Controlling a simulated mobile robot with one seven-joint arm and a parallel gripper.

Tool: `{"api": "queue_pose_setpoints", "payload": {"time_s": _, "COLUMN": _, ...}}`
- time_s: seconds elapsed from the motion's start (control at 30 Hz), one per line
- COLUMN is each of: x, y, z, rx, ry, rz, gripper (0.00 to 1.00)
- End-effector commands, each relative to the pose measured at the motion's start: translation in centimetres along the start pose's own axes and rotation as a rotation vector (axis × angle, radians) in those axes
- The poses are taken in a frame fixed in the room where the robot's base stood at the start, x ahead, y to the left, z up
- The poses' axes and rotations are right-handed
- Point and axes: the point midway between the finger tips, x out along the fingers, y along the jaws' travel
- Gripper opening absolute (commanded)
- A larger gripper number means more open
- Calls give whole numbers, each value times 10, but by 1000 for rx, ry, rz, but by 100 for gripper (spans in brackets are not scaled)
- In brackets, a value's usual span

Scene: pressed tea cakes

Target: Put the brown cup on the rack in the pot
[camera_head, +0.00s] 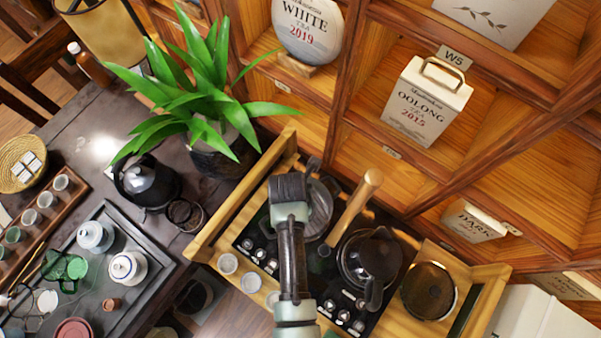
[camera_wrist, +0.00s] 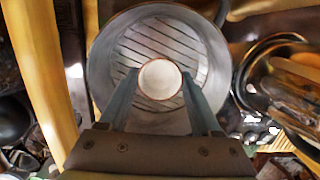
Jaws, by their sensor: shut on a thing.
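A small cup (camera_wrist: 160,82) with a white inside and a thin brownish rim is held upright between the fingertips of my gripper (camera_wrist: 159,77). The cup's outside is hidden. Below it is a round steel pot (camera_wrist: 104,62), with a rack (camera_wrist: 150,45) of dark and light slats inside. The cup appears within the pot's outline, right of its left wall; whether it touches the rack cannot be told. In the head view the pot (camera_head: 322,208) is partly hidden behind my gripper (camera_head: 290,190), whose fingers do not show.
A wooden handle (camera_head: 352,212) rises beside the pot. A dark glass kettle (camera_head: 370,258) and a round dark lid-like item (camera_head: 428,290) stand to the right in the wooden-framed stove unit (camera_head: 240,195). Small cups (camera_head: 228,264) stand at its front. A potted plant (camera_head: 210,155) is at the left.

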Motion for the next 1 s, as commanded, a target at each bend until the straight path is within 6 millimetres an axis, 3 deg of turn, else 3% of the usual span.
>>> {"api": "queue_pose_setpoints", "payload": {"time_s": 0.27, "x": 4, "y": 0, "z": 0, "rx": 0, "ry": 0, "rz": 0, "gripper": 11}}
{"api": "queue_pose_setpoints", "payload": {"time_s": 0.3, "x": 3, "y": 0, "z": 0, "rx": 0, "ry": 0, "rz": 0, "gripper": 72}}
{"api": "queue_pose_setpoints", "payload": {"time_s": 0.43, "x": 3, "y": 0, "z": 0, "rx": 0, "ry": 0, "rz": 0, "gripper": 95}}
{"api": "queue_pose_setpoints", "payload": {"time_s": 0.77, "x": 0, "y": 0, "z": 0, "rx": 0, "ry": 0, "rz": 0, "gripper": 95}}
{"api": "queue_pose_setpoints", "payload": {"time_s": 1.0, "x": -26, "y": 1, "z": 1, "rx": 0, "ry": -3, "rz": 2, "gripper": 95}}
